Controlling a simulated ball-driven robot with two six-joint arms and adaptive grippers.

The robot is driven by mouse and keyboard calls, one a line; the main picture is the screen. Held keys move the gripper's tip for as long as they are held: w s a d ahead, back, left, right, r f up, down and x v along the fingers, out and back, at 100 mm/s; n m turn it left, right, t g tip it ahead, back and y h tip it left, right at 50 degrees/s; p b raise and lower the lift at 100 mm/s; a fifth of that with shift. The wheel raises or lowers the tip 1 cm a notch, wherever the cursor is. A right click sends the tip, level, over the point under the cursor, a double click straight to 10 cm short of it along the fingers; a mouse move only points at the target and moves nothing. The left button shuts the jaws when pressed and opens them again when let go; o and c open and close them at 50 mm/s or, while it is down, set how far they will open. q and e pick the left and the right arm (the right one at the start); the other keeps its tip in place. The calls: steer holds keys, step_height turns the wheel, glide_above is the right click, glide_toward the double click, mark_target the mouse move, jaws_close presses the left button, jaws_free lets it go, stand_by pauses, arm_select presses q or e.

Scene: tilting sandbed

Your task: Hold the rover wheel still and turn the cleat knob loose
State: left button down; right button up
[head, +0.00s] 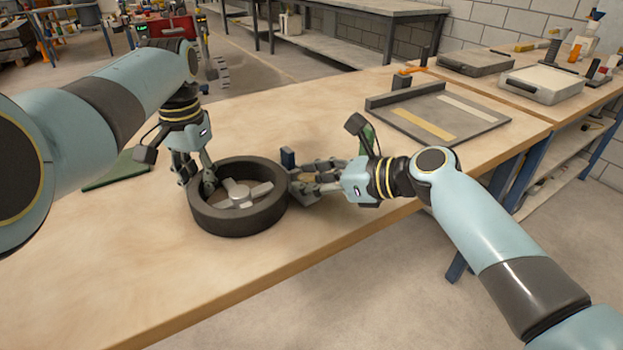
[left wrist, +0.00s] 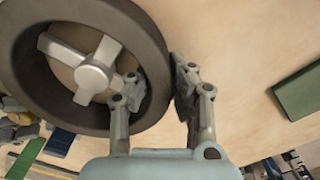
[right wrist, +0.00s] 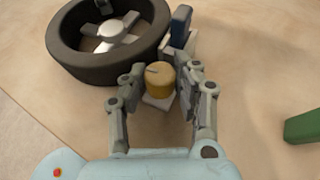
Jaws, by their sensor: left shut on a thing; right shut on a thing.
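The rover wheel (head: 237,222) is a dark ring with a pale grey spoked hub (head: 237,194), lying flat near the table's front edge. My left gripper (head: 194,181) is shut on its left rim, one finger inside the ring and one outside; the left wrist view shows the rim (left wrist: 152,45) between the fingers. My right gripper (head: 303,183) is just right of the wheel. In the right wrist view its fingers are shut on the round brass-coloured cleat knob (right wrist: 160,78). The knob sits on a small grey base (right wrist: 158,101) beside the wheel, with a dark blue block (right wrist: 181,24) behind.
A grey tray (head: 470,140) with pale strips lies at the right back of the table (head: 320,110). A flat green piece (head: 118,173) lies left of the wheel, partly behind my left arm. Another green thing (head: 367,138) stands behind my right wrist. The front left table is clear.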

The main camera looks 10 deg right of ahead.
jaws_close()
steer(key=shift+w+d+n+g+y, duration=0.1)
steer(key=shift+n+g+y, duration=0.5)
steer(key=shift+n+g, duration=0.25)
steer(key=o, duration=0.8)
jaws_free()
steer(key=shift+o, duration=0.2)
steer(key=v, duration=1.2)
